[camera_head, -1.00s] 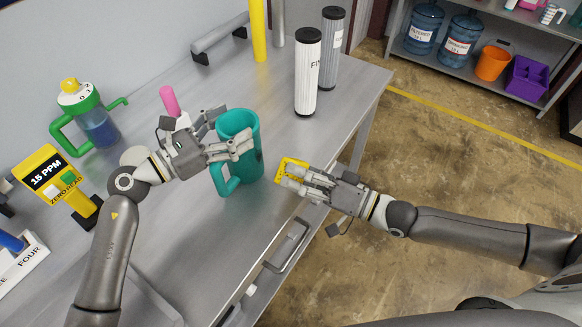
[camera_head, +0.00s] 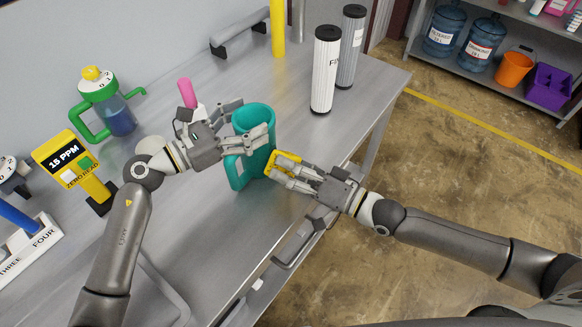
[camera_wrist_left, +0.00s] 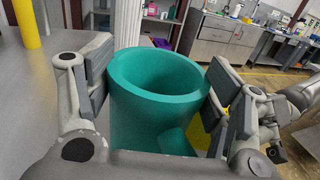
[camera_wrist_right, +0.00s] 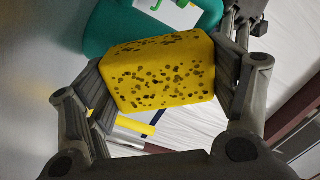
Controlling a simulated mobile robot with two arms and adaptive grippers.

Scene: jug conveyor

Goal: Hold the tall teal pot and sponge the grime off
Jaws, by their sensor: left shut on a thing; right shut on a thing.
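The tall teal pot (camera_head: 262,160) is upright at the bench's front edge, its handle (camera_head: 237,173) toward the lower left. My left gripper (camera_head: 254,121) is shut around its upper body, one finger on each side; the left wrist view shows the open rim (camera_wrist_left: 158,70) between the pads. My right gripper (camera_head: 280,172) is shut on a yellow sponge (camera_head: 287,159) with dark pores, also in the right wrist view (camera_wrist_right: 160,73). The sponge is close against the pot's right side; I cannot tell whether they touch. I see no grime on the visible surfaces.
Two filter cartridges (camera_head: 325,75) stand behind the pot. A pink-topped item (camera_head: 186,92) is behind my left gripper. A green-handled jug (camera_head: 112,110) and a yellow meter (camera_head: 72,165) stand at left. The bench front has a rail handle (camera_head: 292,245). Bare bench lies right of the pot.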

